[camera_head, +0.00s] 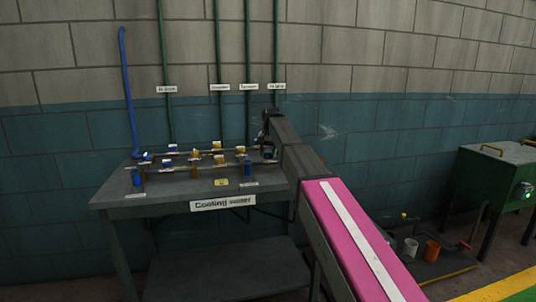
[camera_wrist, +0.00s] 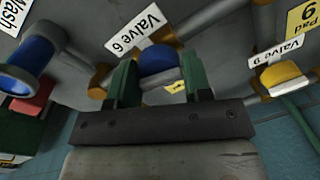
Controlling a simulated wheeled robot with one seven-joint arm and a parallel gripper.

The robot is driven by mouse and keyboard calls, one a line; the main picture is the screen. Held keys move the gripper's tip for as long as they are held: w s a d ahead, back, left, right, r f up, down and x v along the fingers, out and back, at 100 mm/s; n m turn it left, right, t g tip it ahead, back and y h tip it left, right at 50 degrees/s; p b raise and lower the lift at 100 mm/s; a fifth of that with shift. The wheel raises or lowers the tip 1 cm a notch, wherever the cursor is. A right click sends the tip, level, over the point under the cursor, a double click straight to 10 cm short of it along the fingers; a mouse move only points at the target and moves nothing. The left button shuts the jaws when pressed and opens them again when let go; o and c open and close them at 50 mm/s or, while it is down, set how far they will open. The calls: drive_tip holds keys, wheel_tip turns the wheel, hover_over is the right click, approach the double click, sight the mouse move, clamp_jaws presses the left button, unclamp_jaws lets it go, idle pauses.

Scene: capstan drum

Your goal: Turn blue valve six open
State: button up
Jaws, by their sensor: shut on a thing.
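The blue valve six (camera_wrist: 158,62) is in the middle of the wrist view, under a white tag (camera_wrist: 143,27) that reads "Valve 6". My gripper (camera_wrist: 159,70) has its two green fingers on either side of the blue handle and is shut on it. In the head view my gripper (camera_head: 268,143) is at the right end of the pipe rack on the table, and the arm hides part of that end. Valve six cannot be told apart there.
A yellow valve (camera_wrist: 281,74) tagged "Valve 9" is to the right in the wrist view. A blue cylinder (camera_wrist: 32,58) is at its left. The grey table (camera_head: 115,198) bears pipes with several blue and yellow valves. A green cabinet (camera_head: 490,185) stands at the right.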

drive_tip(key=shift+d+n, duration=0.1)
drive_tip(key=shift+n, duration=1.4)
drive_tip(key=o, duration=0.9)
drive_tip(key=shift+r, duration=0.1)
drive_tip(key=r, duration=0.7)
drive_tip(key=d+r, duration=0.1)
drive_tip(key=r, duration=0.2)
drive_tip(key=shift+r, duration=0.3)
